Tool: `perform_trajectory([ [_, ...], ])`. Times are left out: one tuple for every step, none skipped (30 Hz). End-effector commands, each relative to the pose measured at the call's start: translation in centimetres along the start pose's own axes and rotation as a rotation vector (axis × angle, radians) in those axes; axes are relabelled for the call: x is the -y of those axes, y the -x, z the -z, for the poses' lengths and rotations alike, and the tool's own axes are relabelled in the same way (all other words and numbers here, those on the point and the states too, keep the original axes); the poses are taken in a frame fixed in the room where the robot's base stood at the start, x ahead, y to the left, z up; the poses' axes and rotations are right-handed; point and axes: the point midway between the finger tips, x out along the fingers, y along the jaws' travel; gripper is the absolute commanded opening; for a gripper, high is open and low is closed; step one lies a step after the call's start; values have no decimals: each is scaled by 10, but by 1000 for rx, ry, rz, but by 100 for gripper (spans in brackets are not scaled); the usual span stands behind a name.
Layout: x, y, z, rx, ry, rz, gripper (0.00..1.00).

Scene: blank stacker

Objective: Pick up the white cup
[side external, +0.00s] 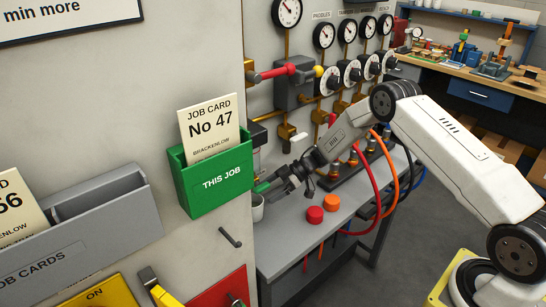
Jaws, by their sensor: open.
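The white cup (258,208) is at the left end of the grey bench, and only part of it shows beside the wall panel's edge. My gripper (266,191) is close above the cup and slightly to its right, pointing down and left. Its jaws are open. The fingertips overlap the cup's rim area in the picture, and I cannot tell whether they touch the cup or stand around it. Part of the fingertips and the cup's left side are hidden behind the panel and green holder.
A green holder (217,185) with a job card (210,130) hangs on the near panel. Red (315,215) and orange (331,203) knobs sit on the grey bench (290,235). Red and orange hoses loop behind my arm. Gauges and valves line the back wall.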

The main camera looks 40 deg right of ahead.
Motion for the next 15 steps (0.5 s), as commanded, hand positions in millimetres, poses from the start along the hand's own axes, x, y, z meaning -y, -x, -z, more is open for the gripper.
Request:
perform_trajectory([
  [0,-3,0,0,1,0,100],
  [0,-4,0,0,1,0,100],
  [0,-5,0,0,1,0,100],
  [0,-5,0,0,0,-1,100],
  [0,-5,0,0,0,-1,100],
  [0,-5,0,0,0,-1,100],
  [0,-6,0,0,0,-1,100],
  [0,-6,0,0,0,-1,100],
  [0,-8,0,0,0,-1,100],
  [0,-9,0,0,0,0,100],
  [0,-11,0,0,0,0,100],
  [0,-14,0,0,0,0,100],
  [0,-17,0,1,-1,0,100],
  [0,-20,0,1,-1,0,100],
  [0,-24,1,1,0,1,100],
])
